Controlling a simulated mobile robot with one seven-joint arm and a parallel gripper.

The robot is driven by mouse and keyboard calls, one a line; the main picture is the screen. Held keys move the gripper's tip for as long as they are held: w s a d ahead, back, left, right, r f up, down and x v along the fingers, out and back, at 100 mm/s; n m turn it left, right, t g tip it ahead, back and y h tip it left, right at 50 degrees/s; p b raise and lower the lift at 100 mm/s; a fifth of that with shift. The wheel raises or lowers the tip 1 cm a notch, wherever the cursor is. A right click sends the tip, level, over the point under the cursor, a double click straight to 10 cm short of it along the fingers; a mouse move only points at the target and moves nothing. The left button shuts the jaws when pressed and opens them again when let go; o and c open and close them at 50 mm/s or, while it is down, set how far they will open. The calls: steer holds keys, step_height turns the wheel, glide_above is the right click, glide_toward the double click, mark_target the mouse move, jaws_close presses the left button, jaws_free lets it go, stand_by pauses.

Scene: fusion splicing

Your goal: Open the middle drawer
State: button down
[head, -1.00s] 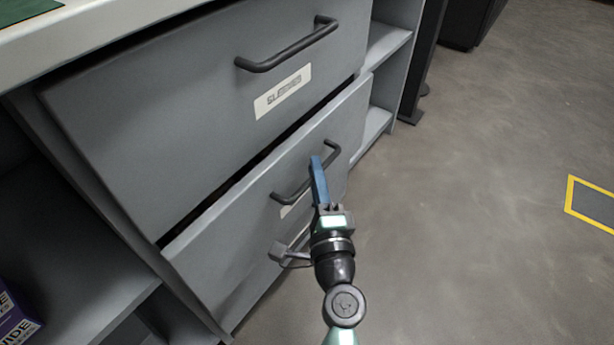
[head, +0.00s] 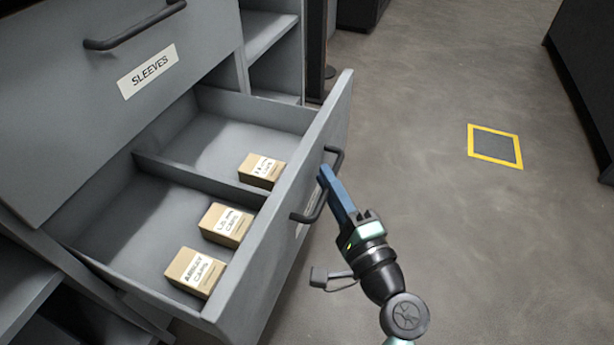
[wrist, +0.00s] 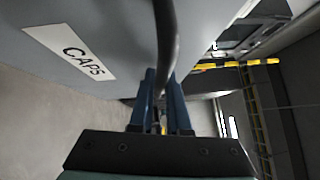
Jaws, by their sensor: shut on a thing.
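The grey drawer (head: 262,262) below the one labelled SLEEVES stands pulled well out, its inside showing. Its front carries a CAPS label, seen in the wrist view (wrist: 70,53). My gripper (head: 327,178) is shut on the drawer's dark bar handle (head: 309,216). In the wrist view the handle (wrist: 166,45) runs between the two blue fingers (wrist: 163,90). Inside the drawer lie three small cardboard boxes: one at the front left (head: 196,272), one in the middle (head: 226,224), and one beyond the divider (head: 262,170).
The upper SLEEVES drawer (head: 150,115) is shut, with its own bar handle (head: 135,28). Open shelves (head: 268,35) stand beside it. The floor to the right is clear, with a yellow-edged marking (head: 495,146).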

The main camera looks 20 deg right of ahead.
steer(key=shift+s+d, duration=0.7)
steer(key=shift+d, duration=0.25)
steer(key=c, duration=0.9)
jaws_free()
steer(key=p+v, duration=0.3)
steer(key=v, duration=1)
steer(key=shift+p, duration=0.3)
